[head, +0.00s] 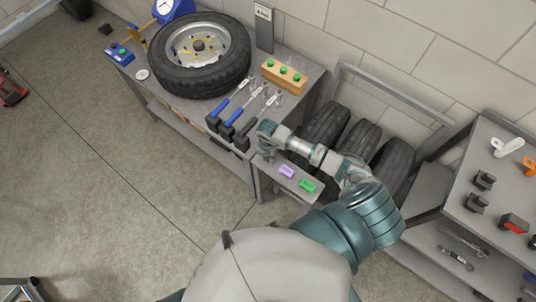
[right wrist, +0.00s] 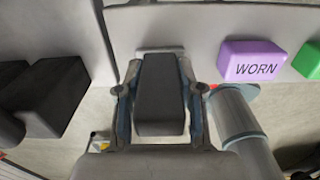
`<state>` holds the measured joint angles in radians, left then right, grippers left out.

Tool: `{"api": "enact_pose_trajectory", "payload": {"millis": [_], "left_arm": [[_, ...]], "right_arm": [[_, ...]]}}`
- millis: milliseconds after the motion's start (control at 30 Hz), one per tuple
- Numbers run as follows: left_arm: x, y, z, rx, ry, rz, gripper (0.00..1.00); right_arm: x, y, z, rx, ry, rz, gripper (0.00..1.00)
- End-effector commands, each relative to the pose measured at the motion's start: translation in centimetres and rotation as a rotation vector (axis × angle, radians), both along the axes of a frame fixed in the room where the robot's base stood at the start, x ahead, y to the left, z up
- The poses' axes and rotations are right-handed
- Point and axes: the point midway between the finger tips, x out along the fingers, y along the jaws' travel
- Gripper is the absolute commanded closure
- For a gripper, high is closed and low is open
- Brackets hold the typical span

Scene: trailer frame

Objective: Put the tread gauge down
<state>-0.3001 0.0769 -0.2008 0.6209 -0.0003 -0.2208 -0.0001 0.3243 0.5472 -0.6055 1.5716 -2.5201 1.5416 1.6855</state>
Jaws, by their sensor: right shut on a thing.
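My right gripper (head: 267,152) is shut on a dark grey block-shaped thing, which I take to be the tread gauge (right wrist: 160,95). In the right wrist view it sits squarely between the two fingers. In the head view my gripper hides it. It is at the near edge of the grey bench, left of the purple block marked WORN (right wrist: 252,62). I cannot tell whether it touches the surface. The purple block also shows in the head view (head: 287,172), with a green block (head: 308,186) to its right. My left gripper is not in view.
Blue-handled tools (head: 236,112) with dark blocks at their near ends lie left of my gripper. A wheel (head: 200,52) and a wooden block with green knobs (head: 284,75) are farther back. Tires (head: 328,125) stand behind my forearm. A second shelf (head: 470,205) is at the right.

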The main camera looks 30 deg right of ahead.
Motion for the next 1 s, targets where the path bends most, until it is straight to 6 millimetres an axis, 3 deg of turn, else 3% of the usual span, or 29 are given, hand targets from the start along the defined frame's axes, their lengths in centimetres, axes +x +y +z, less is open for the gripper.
{"api": "enact_pose_trajectory", "payload": {"millis": [267,300,367,400,767,1000], "left_arm": [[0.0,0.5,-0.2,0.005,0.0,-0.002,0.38],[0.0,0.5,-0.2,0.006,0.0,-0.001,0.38],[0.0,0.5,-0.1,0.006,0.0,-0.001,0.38],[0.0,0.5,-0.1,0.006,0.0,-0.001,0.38],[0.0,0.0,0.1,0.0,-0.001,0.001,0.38],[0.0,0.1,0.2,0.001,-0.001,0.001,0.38]], "right_arm": [[0.0,-0.3,-0.4,0.003,-0.001,-0.001,0.98],[0.0,-0.4,-0.3,0.004,-0.001,-0.001,0.56],[0.0,-0.4,-0.3,0.004,-0.001,-0.001,0.41],[0.0,-0.4,-0.3,0.004,-0.001,-0.001,0.38],[0.0,-0.2,0.4,0.001,-0.002,0.0,0.38],[0.1,-0.3,5.0,0.001,-0.006,0.001,0.38]]}}
